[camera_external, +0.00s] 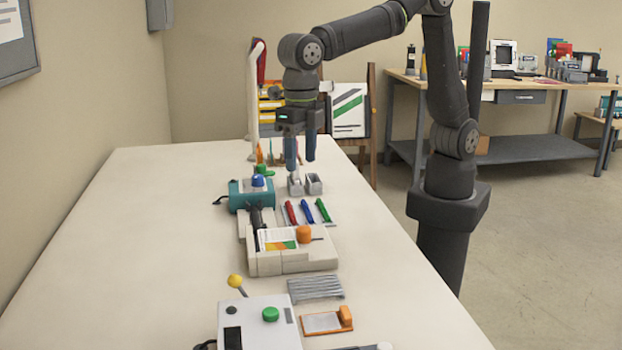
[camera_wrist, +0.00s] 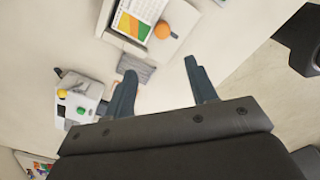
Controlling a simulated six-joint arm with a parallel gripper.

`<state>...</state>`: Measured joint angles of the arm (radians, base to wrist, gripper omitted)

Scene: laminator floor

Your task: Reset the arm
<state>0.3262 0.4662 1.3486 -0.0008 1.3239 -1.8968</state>
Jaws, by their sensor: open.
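My gripper (camera_external: 300,152) hangs from my arm, pointing down above the far part of the white table (camera_external: 150,240). Its two blue-grey fingers are apart with nothing between them. They are above and close behind two small grey metal holders (camera_external: 305,184); I cannot tell the exact height. In the wrist view my gripper (camera_wrist: 163,85) also shows its fingers spread and empty, with bare table between them.
Below stand a teal device (camera_external: 250,194), red, blue and green pens (camera_external: 306,212), a beige machine with an orange knob (camera_external: 290,250), and a white box with a green button (camera_external: 260,320). A tall white lamp-like post (camera_external: 253,95) stands behind my gripper. The table's left side is clear.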

